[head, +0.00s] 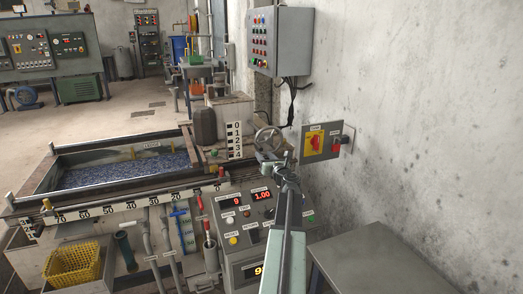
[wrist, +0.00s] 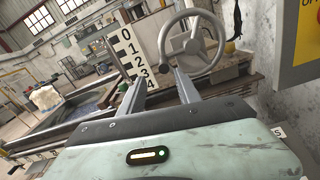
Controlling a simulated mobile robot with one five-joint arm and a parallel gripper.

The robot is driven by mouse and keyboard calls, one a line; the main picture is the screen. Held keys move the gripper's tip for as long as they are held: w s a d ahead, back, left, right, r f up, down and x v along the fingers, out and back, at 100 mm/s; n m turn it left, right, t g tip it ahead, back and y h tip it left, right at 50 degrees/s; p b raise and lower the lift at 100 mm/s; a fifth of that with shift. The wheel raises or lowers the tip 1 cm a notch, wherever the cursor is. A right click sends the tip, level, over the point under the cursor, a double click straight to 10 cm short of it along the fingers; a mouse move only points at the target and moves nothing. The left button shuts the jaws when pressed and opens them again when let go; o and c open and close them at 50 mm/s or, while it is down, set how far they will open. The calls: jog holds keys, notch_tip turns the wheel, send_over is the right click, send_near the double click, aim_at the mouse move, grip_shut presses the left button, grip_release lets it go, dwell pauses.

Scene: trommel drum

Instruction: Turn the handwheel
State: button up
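The handwheel (wrist: 193,43), a grey spoked wheel with a round rim and a hub, stands just beyond my gripper (wrist: 160,77) in the wrist view. My two fingers are spread apart with nothing between them. The right fingertip shows against the lower left of the wheel's rim; I cannot tell whether it touches. In the head view the handwheel (head: 268,140) is at the right end of the tank, and my gripper (head: 277,160) is right below it, partly hiding its lower part.
A black-and-white number scale (wrist: 129,58) stands left of the wheel. A yellow-and-red switch panel (head: 320,142) is on the wall to the right. A control console (head: 232,215) with red displays lies below left. A grey table (head: 385,260) stands at front right.

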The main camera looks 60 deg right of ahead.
aim_at(260, 148)
jog(key=x, duration=0.5)
jog(key=d+x, duration=0.1)
jog(key=x, duration=0.1)
jog(key=shift+d, duration=0.15)
grip_shut()
dwell(1.2)
